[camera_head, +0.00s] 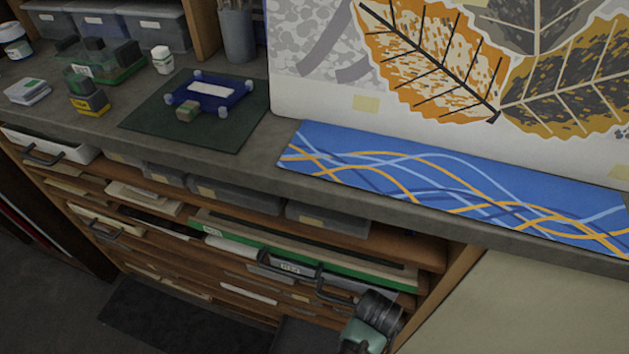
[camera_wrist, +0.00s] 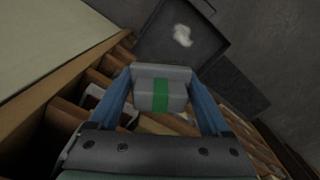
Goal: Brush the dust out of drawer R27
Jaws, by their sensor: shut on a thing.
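In the wrist view my gripper (camera_wrist: 160,82) is shut on a grey block with a green band (camera_wrist: 174,100), held between its two blue fingers. The block may be a brush body; no bristles show. Beyond it an open dark drawer (camera_wrist: 152,48) sticks out, with a handle at its far edge. A pale clump of dust (camera_wrist: 182,36) lies on its floor. The held block appears apart from the dust. In the head view part of my arm is at the bottom, and the dark drawer (camera_head: 308,337) shows beside it, cut by the frame. I cannot read its label.
A wooden cabinet with several shelves and handles (camera_head: 335,290) stands under the grey worktop (camera_head: 235,165). On top are a blue patterned strip (camera_head: 440,185), a leaf panel (camera_head: 330,95), a green mat (camera_head: 150,125) and small bottles. A dark mat (camera_head: 185,320) lies on the floor.

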